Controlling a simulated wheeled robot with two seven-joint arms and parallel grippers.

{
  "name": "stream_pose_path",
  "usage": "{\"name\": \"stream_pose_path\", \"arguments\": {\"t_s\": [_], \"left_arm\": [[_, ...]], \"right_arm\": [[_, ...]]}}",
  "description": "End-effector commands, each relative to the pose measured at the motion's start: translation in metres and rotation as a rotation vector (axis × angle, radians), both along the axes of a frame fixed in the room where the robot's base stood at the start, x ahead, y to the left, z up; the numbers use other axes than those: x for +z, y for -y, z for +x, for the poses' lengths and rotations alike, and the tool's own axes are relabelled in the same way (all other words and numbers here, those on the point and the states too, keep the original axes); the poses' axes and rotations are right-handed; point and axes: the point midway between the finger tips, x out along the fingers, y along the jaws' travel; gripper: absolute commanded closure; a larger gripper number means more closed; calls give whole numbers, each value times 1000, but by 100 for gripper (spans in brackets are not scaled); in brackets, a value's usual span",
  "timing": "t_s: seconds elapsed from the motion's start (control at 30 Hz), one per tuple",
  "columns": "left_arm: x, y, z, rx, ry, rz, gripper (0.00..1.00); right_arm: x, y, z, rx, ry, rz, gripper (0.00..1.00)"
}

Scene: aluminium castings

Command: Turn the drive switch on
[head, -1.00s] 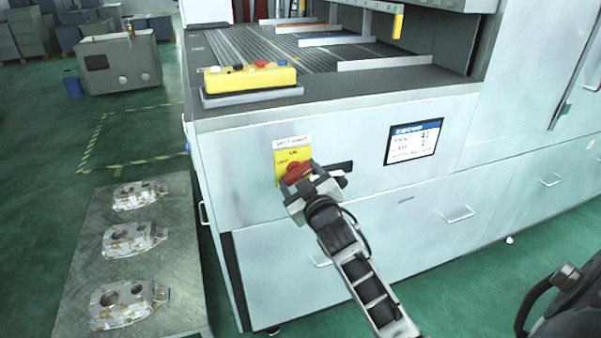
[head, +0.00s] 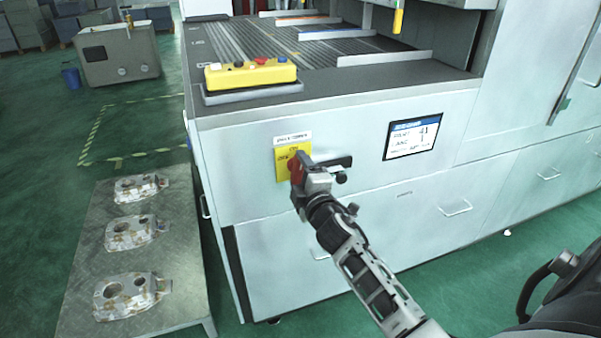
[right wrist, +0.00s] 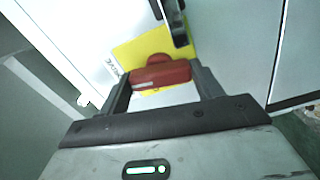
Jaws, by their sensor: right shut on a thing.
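The drive switch is a red rotary handle (head: 297,169) on a yellow plate (head: 281,163), on the front of a large white machine. A white label (head: 293,138) sits above the plate. My right gripper (head: 303,175) is at the switch and covers part of it in the head view. In the right wrist view the red handle (right wrist: 160,75) lies between the two fingers of my right gripper (right wrist: 162,88), which is shut on it. Part of the yellow plate (right wrist: 140,50) shows behind the handle. My left gripper is not in view.
A black door handle (head: 335,164) is just right of the switch. A small screen (head: 412,137) is farther right. A yellow control box (head: 250,75) stands on the machine's ledge. A metal table (head: 185,225) with several castings (head: 132,296) stands at the left.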

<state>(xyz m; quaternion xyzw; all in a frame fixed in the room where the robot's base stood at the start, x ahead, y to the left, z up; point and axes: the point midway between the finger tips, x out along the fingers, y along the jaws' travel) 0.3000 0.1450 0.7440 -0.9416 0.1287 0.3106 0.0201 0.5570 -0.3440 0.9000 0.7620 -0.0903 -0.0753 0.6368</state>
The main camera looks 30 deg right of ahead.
Motion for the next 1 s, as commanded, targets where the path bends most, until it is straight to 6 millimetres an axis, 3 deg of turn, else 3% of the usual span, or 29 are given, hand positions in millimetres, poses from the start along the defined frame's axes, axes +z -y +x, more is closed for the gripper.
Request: {"name": "stream_pose_path", "arguments": {"t_s": [0.33,0.93,0.97,1.0], "left_arm": [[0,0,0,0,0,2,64],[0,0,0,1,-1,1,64],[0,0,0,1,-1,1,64],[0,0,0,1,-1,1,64]], "right_arm": [[-1,0,0,-1,-39,-156,57],[-1,0,0,-1,-49,-193,57],[-1,0,0,-1,-48,-194,26],[-1,0,0,-1,-48,-193,15]]}}
